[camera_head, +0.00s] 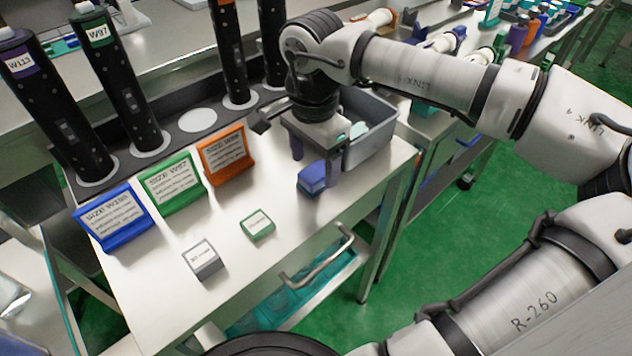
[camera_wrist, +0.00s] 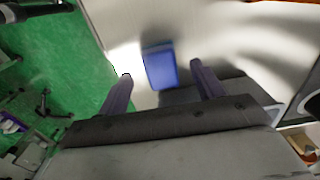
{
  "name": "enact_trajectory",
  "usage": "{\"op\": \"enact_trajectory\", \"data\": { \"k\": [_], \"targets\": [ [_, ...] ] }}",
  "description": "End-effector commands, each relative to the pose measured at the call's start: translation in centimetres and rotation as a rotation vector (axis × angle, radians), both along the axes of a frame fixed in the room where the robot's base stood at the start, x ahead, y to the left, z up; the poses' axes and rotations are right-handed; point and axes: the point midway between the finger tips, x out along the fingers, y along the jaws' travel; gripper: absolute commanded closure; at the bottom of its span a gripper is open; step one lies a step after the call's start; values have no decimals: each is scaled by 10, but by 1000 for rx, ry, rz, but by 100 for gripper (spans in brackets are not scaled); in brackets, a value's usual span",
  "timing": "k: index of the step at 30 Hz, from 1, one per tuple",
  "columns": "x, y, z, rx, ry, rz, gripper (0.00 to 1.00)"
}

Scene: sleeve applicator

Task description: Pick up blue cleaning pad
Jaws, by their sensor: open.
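The blue cleaning pad (camera_head: 312,178) lies on the white table top, in front of the grey bin. It also shows in the wrist view (camera_wrist: 160,66), as a blue block a little beyond the fingertips and between their lines. My gripper (camera_head: 315,168) is above the table, pointing down, with its two purple fingers apart. In the wrist view the open fingers (camera_wrist: 160,72) have nothing between them that I can see held. In the head view one finger is close to the pad; whether they touch I cannot tell.
The grey bin (camera_head: 372,140) stands right behind my gripper. Blue (camera_head: 112,220), green (camera_head: 172,186) and orange (camera_head: 225,155) size signs stand left. A small grey block (camera_head: 203,262) and a green-edged block (camera_head: 257,224) lie in front. Tall black cylinders (camera_head: 120,80) stand behind. The table's front right is clear.

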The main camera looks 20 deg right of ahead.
Motion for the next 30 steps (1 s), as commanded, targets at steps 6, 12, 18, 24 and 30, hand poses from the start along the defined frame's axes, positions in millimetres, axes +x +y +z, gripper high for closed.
{"op": "enact_trajectory", "data": {
  "k": [6,12,18,24,30],
  "targets": [
    [0,2,-33,-1,0,1,33],
    [0,2,-32,0,0,1,33],
    [0,2,-32,0,0,1,55],
    [0,2,-32,0,0,1,81],
    [0,2,-32,0,0,1,85]
  ]
}}
